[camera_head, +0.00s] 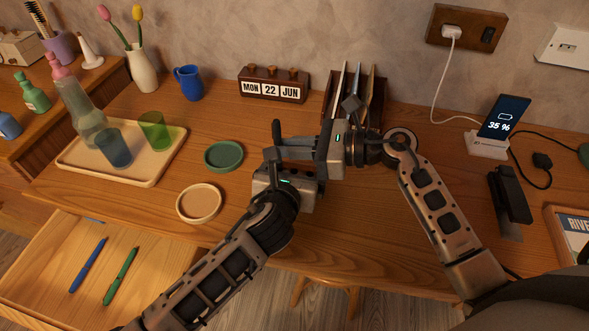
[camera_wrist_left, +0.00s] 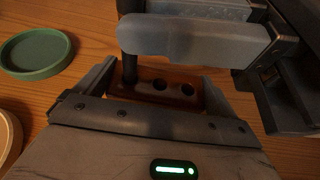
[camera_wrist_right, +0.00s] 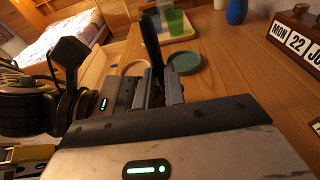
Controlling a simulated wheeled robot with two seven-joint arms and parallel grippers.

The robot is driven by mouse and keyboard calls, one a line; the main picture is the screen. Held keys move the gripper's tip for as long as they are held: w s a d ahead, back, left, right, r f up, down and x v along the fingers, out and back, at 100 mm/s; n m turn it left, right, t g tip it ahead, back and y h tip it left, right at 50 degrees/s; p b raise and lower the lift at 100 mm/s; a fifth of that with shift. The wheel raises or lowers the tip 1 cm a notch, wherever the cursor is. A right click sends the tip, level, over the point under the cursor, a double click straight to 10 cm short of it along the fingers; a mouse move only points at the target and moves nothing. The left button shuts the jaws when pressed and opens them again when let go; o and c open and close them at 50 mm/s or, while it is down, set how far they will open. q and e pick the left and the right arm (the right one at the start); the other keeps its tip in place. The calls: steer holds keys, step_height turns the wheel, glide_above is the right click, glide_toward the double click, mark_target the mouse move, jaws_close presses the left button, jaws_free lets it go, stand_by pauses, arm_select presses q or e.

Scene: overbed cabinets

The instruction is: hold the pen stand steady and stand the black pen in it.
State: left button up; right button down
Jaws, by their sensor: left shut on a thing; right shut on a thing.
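The pen stand (camera_wrist_left: 174,84) is a reddish-brown block with dark holes, seen in the left wrist view. My left gripper (camera_head: 291,166) is shut on it, one finger at each end. My right gripper (camera_head: 280,147) reaches across above the stand and is shut on the black pen (camera_head: 276,132). The pen is upright; in the right wrist view it (camera_wrist_right: 152,40) rises from between the fingers. In the left wrist view the pen's lower end (camera_wrist_left: 129,72) is at the stand's left hole; how deep it sits I cannot tell. In the head view the grippers mostly hide the stand.
A green coaster (camera_head: 224,157) and a beige dish (camera_head: 200,203) lie left of my grippers. A tray (camera_head: 72,160) with glasses and a bottle is farther left. An open drawer (camera_head: 50,285) holds blue and green pens. A calendar (camera_head: 273,96) and file holder (camera_head: 375,112) stand behind.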

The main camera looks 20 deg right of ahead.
steer(key=shift+f, duration=0.25)
arm_select(q)
steer(key=shift+r, duration=0.1)
arm_select(e)
steer(key=c, duration=1.4)
jaws_free()
steer(key=shift+f, duration=0.1)
steer(key=v, duration=1.2)
